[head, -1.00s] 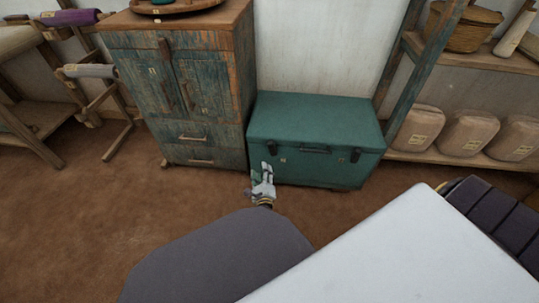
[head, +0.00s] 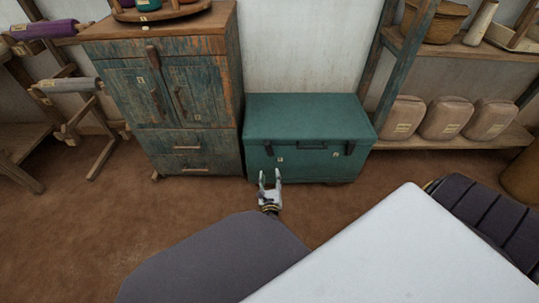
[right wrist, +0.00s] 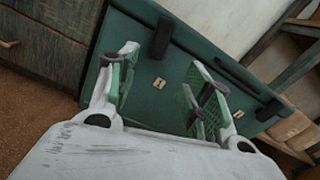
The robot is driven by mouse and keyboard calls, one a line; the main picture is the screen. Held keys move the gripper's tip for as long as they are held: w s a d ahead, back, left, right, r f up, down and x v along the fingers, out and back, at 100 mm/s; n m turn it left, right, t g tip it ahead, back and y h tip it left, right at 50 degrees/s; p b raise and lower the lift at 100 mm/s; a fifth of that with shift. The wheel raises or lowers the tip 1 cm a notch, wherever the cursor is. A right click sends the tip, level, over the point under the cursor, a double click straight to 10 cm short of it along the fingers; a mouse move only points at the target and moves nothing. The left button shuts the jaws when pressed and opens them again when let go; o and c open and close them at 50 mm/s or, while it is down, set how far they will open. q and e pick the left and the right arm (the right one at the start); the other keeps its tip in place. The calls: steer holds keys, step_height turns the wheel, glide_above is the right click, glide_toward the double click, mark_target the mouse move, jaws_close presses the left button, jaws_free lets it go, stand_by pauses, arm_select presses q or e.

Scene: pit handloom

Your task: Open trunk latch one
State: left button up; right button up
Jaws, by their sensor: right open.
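The green trunk (head: 310,118) stands shut on the floor against the wall. Its front has a dark left latch (head: 268,148), a dark right latch (head: 350,149) and a handle (head: 312,145) between them. Small labels sit by the latches, too small to read. My right gripper (head: 270,176) is open and empty, in front of and below the left latch. In the right wrist view the left latch (right wrist: 162,38) shows beyond and between the spread fingers, apart from them. The right latch (right wrist: 269,110) lies beyond the right finger. My left gripper is out of view.
A worn blue-brown cabinet (head: 175,95) stands close to the trunk's left side. A wooden shelf (head: 470,140) with wrapped bundles (head: 446,118) is on the right. The brown floor (head: 180,215) before the trunk and cabinet is clear.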

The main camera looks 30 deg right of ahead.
mark_target(270, 153)
steer(key=shift+b+x, duration=1.65)
steer(key=shift+x, duration=3.9)
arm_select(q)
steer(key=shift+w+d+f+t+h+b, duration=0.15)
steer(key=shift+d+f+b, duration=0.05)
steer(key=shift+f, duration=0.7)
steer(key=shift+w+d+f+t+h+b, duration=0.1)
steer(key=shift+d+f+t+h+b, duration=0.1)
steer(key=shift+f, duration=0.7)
arm_select(e)
steer(key=shift+x, duration=1.4)
steer(key=shift+a, duration=0.1)
steer(key=c, duration=1)
